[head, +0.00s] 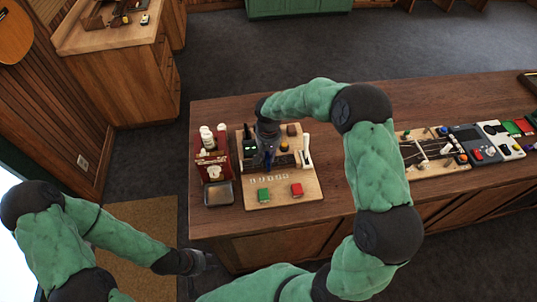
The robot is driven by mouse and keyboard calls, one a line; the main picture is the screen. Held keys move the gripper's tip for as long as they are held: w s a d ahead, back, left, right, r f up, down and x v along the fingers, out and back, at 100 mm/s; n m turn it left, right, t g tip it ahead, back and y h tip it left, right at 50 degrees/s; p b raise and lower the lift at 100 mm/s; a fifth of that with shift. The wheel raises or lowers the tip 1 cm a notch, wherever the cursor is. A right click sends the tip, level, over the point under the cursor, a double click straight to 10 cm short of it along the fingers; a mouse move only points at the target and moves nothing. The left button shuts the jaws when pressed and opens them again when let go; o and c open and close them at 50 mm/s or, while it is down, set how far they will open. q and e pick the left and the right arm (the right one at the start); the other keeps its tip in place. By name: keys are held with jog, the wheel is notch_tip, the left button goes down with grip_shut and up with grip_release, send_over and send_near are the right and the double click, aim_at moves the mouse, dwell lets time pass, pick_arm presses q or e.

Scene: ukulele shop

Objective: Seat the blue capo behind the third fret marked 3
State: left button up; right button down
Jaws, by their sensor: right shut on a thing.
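My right gripper (269,150) points down over a light wooden board (256,203) on the counter. It is shut on a small dark-blue thing (269,161), which looks like the blue capo; the gripper hides most of it. Any fret mark 3 is too small to read. A neck-like board with dark strips and pale crossbars (425,152) lies further right on the counter, apart from this gripper. My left gripper (200,262) hangs low at the left, off the counter and empty as far as I see; its fingers are too small to judge.
A red rack of white bottles (213,165) and a dark tray (219,193) stand left. Several coloured items crowd the counter's right end. The counter's front strip (225,227) is clear.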

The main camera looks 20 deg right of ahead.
aim_at(268, 153)
jog(key=shift+f+b, duration=0.45)
jog(key=shift+f, duration=0.15)
jog(key=c, duration=1.4)
grip_release()
jog(key=shift+o, duration=0.2)
jog(key=shift+r, duration=0.1)
jog(key=shift+r+p, duration=3.2)
jog(key=shift+r, duration=2.25)
